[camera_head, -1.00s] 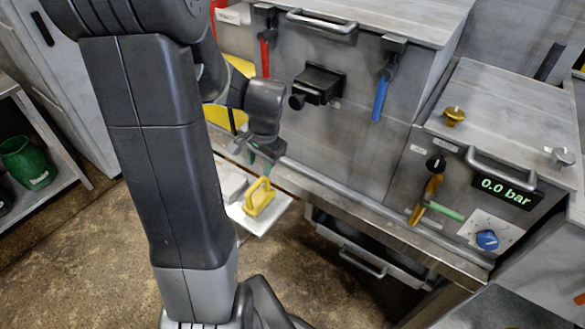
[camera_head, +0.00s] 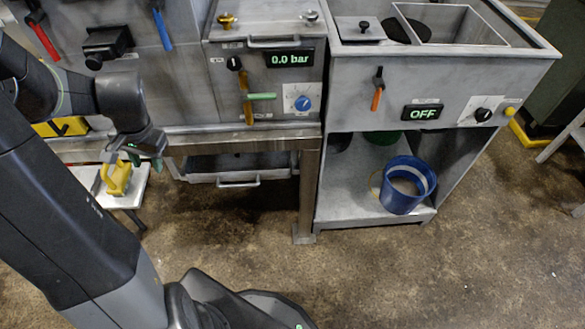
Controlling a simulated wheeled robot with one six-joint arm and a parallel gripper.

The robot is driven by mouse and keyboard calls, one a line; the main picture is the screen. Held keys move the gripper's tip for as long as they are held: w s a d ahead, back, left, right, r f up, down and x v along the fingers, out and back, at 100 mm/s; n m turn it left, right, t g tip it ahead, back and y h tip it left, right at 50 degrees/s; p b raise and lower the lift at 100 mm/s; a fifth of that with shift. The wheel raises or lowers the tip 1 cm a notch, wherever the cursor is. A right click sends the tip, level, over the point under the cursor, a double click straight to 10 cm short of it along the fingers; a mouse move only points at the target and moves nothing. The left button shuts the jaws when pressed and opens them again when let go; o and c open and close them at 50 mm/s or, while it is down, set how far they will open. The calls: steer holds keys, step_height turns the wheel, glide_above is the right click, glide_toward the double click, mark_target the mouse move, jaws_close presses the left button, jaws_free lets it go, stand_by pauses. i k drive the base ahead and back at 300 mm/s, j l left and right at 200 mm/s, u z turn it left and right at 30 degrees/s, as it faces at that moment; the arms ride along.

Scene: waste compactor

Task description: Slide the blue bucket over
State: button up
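The blue bucket (camera_head: 402,187) stands upright on the low metal shelf (camera_head: 345,197) under the cabinet marked OFF, at the right, close to the shelf's front edge. It is open at the top and something pale shows inside it. My gripper (camera_head: 146,158) is at the left, just above the yellow handled block, far from the bucket. Its fingers are small and dark here, and I cannot tell whether they are open or shut.
A yellow handled block (camera_head: 116,178) sits on a small white table (camera_head: 128,192) at the left. A green container (camera_head: 382,137) is behind the bucket on the shelf. A metal post (camera_head: 307,190) stands left of the shelf. The floor in front is clear.

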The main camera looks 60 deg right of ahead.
mark_target(408, 180)
steer(key=z, duration=2.25)
steer(key=i+j+z, duration=0.1)
steer(key=z, duration=0.35)
steer(key=j+z, duration=0.15)
steer(key=z, duration=0.25)
steer(key=j+z, duration=0.1)
steer(key=z, duration=0.35)
steer(key=j+z, duration=0.15)
steer(key=j, duration=0.2)
steer(key=i, duration=0.05)
